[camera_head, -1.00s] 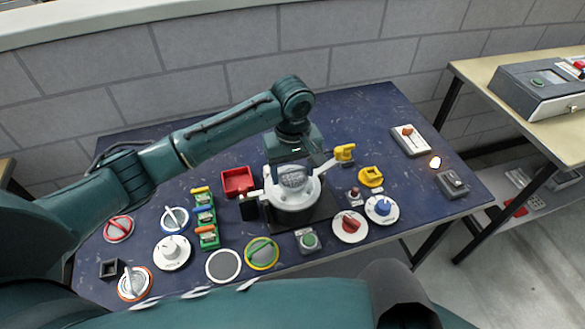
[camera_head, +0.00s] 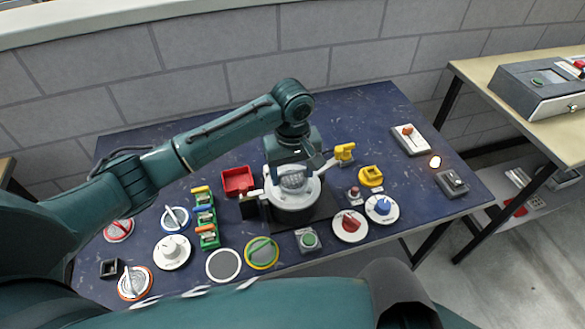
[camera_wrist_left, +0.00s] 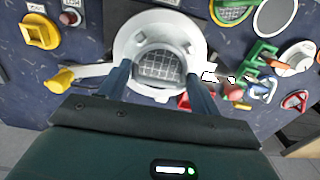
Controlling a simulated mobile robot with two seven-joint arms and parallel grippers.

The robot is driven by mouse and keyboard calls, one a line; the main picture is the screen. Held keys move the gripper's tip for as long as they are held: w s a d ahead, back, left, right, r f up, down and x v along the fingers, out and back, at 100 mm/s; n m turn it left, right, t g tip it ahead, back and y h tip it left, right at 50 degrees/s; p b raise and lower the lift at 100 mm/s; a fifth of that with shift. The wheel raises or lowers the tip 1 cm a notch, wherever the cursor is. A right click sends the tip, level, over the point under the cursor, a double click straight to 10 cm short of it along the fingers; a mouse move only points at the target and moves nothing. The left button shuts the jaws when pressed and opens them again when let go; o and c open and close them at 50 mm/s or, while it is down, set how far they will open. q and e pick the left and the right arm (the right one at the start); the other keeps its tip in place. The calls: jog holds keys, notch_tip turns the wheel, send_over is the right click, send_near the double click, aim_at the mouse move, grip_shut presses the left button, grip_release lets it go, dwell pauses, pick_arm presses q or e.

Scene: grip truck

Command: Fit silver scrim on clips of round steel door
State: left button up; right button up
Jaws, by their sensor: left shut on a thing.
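The round steel door (camera_head: 312,198) is a pale steel ring on a dark drum near the middle of the table; it also shows in the left wrist view (camera_wrist_left: 130,47). My left gripper (camera_head: 292,178) is over it, pointing down. In the left wrist view, my left gripper (camera_wrist_left: 161,84) has its two fingers on either side of a grey mesh piece, the silver scrim (camera_wrist_left: 160,66). It sits within the door's outline; contact with the clips cannot be told. The scrim also shows in the head view (camera_head: 293,182). My right gripper is not in view.
A yellow handle (camera_head: 344,152) sticks out right of the door, and a red tray (camera_head: 237,180) stands to its left. Green holders (camera_head: 207,220) and several round discs and knobs lie around. A glowing lamp (camera_head: 435,162) stands at right.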

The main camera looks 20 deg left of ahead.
aim_at(292, 171)
pick_arm(q)
jog(key=shift+f, duration=0.7)
dwell(1.5)
jog(key=o, duration=1.1)
jog(key=shift+o, duration=0.4)
jog(key=shift+o, duration=0.7)
jog(key=shift+r, duration=3.75)
